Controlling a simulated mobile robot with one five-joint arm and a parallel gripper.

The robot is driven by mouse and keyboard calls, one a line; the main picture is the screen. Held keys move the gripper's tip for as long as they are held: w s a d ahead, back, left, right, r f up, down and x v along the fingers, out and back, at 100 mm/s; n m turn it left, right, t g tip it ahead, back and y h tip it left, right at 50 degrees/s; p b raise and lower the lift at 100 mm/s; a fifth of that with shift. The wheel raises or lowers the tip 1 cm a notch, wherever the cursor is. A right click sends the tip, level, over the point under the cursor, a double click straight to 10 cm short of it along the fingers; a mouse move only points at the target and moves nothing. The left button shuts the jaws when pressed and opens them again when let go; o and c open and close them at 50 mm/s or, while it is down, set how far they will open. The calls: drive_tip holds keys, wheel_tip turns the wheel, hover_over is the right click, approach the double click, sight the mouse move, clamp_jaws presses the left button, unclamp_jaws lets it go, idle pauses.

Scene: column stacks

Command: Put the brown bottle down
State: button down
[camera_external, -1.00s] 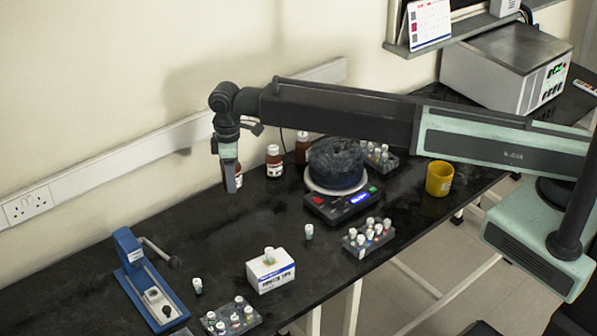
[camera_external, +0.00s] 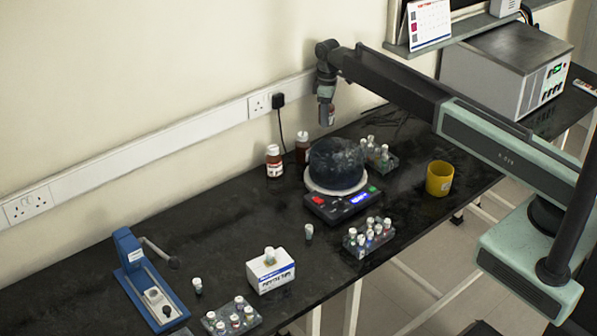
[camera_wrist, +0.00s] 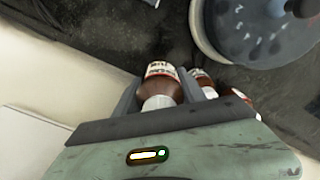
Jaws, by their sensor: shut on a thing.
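My gripper (camera_external: 326,112) is shut on a brown bottle (camera_external: 331,116) with a white cap and a red and white label. In the external view only part of this bottle shows beside the fingers, above the back of the bench and behind the black-topped round device. In the wrist view the held bottle (camera_wrist: 163,84) sits between both fingers, its cap toward the palm. Two similar brown bottles stand by the wall, one on the left (camera_external: 274,162) and one on the right (camera_external: 302,148). Whether the held bottle touches anything below cannot be told.
The round device (camera_external: 336,163) with a digital base stands right of the standing bottles. A vial rack (camera_external: 381,160) and yellow mug (camera_external: 440,179) are farther right. The dark bench (camera_external: 225,222) is clear left of the bottles. A plug and cable (camera_external: 279,102) hang on the wall.

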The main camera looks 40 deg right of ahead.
drive_tip(key=shift+d+f, duration=0.2)
drive_tip(key=shift+d, duration=0.85)
wheel_tip(320, 180, down, 10)
drive_tip(key=b, duration=1)
drive_tip(key=shift+f, duration=0.2)
drive_tip(key=shift+r, duration=0.25)
drive_tip(key=shift+f, duration=0.2)
drive_tip(key=c, duration=0.7)
unclamp_jaws()
drive_tip(key=shift+o, duration=0.2)
drive_tip(key=shift+r, duration=0.15)
